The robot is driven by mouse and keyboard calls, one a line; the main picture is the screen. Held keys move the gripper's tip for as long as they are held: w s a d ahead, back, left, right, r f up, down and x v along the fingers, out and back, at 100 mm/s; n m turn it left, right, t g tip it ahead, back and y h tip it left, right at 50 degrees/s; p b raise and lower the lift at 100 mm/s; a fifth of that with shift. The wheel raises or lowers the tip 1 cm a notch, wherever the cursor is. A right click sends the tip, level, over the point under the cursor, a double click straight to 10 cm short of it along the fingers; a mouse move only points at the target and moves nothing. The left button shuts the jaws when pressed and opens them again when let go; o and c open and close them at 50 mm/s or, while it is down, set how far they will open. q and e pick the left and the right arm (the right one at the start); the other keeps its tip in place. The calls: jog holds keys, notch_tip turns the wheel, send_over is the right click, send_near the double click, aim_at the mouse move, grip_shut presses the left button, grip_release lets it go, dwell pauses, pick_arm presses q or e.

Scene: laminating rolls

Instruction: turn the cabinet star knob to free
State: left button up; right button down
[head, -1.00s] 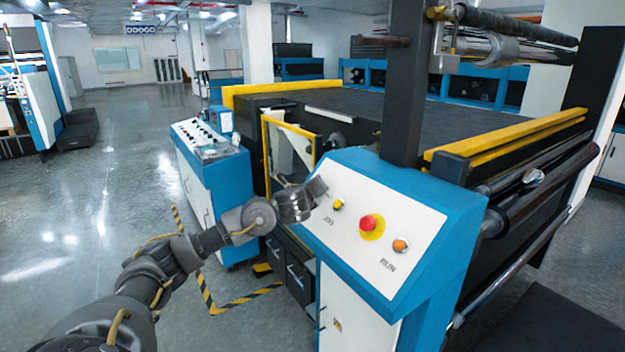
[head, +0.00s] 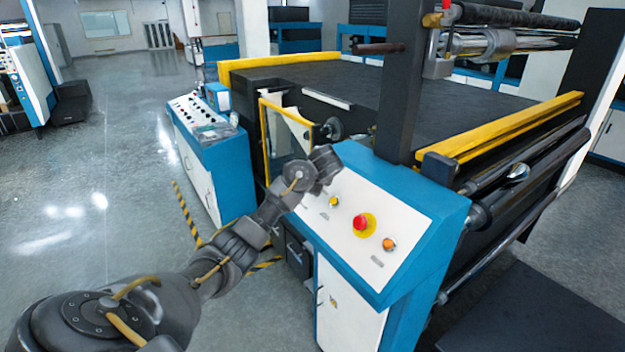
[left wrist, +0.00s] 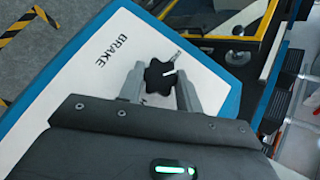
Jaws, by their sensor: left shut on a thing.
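The black star knob (left wrist: 158,78) shows in the left wrist view on a white slanted panel (left wrist: 85,85) with a blue edge. A white line on the knob points up and right. The word BRAKE is printed left of the knob, and a small, unclear marking is at its upper right. My left gripper (left wrist: 161,84) is shut on the knob, one finger on each side. In the head view my left gripper (head: 324,165) is at the far upper end of the machine's control panel (head: 385,215), and it hides the knob. My right gripper is not in view.
The panel also carries a red emergency button (head: 361,222), an orange button (head: 389,244) and a yellow one (head: 334,201). A yellow-framed guard (head: 262,140) stands just behind my left gripper. A blue cabinet (head: 215,160) stands to the left. Open floor lies further left.

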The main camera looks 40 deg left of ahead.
pick_arm(q)
jog(key=n+g+h, duration=0.2)
jog(key=n+g, duration=0.1)
jog(key=shift+w+n, duration=0.15)
jog(key=shift+n, duration=0.25)
jog(key=shift+a+n+g+h, duration=0.1)
jog(key=shift+n+g+h, duration=0.4)
jog(key=shift+n+h, duration=0.15)
jog(key=o, duration=1)
jog(key=shift+a, duration=0.1)
